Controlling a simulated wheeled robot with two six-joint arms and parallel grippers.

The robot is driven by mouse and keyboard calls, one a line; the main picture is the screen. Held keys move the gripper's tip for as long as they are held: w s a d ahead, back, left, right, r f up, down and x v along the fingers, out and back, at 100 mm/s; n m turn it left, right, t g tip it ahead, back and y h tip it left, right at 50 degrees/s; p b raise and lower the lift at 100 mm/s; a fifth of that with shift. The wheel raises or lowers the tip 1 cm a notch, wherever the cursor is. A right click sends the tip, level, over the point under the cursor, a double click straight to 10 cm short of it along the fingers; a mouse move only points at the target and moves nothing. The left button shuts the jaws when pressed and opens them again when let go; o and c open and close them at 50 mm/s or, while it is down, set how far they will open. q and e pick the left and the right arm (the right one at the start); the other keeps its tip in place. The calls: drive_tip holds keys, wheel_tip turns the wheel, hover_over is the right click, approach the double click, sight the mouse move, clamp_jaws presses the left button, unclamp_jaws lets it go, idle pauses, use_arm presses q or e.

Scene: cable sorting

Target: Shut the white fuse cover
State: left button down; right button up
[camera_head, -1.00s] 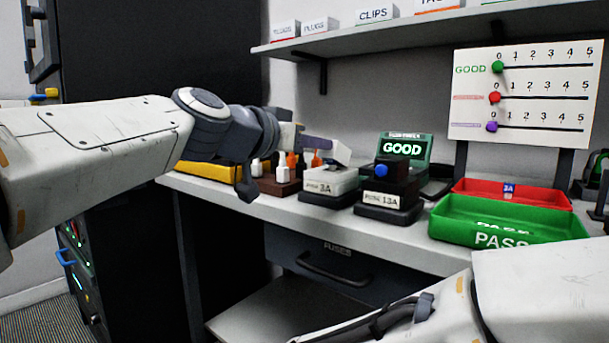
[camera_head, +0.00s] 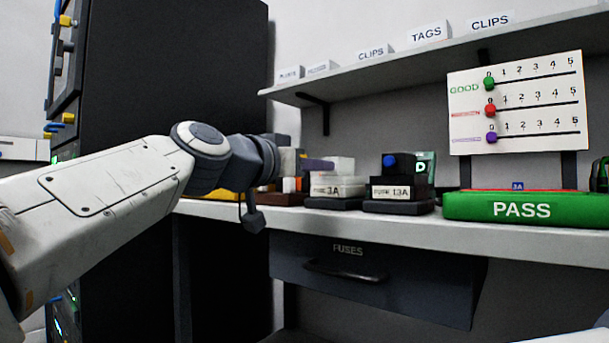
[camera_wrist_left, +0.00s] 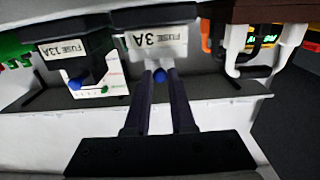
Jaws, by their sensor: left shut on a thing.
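The white fuse holder, labelled 3A (camera_head: 338,191), stands on a dark base on the bench in the head view. Its white cover (camera_head: 338,167) shows above the label; I cannot tell whether it is fully down. My left gripper (camera_head: 326,165) reaches in from the left at the cover. In the left wrist view, the picture is upside down and the white holder (camera_wrist_left: 160,42) is at the top middle. There the left gripper (camera_wrist_left: 160,80) is shut on the cover's blue knob (camera_wrist_left: 159,75). My right gripper is out of view.
The black 13A fuse holder (camera_head: 397,192) with a blue knob stands close to the right. A green PASS tray (camera_head: 523,207) is farther right. A shelf (camera_head: 420,57) runs above. Below the bench is a FUSES drawer (camera_head: 370,282).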

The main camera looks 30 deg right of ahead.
use_arm(q)
drive_tip(key=shift+d+f, duration=0.35)
drive_tip(key=shift+f, duration=0.25)
drive_tip(key=c, duration=0.8)
unclamp_jaws()
drive_tip(key=shift+o, duration=0.2)
drive_tip(key=shift+a+r, duration=0.1)
drive_tip(key=shift+r, duration=0.05)
drive_tip(key=shift+a+r, duration=0.1)
drive_tip(key=shift+a, duration=0.05)
drive_tip(key=b+v, duration=0.2)
drive_tip(key=v, duration=0.8)
drive_tip(key=shift+a, duration=0.15)
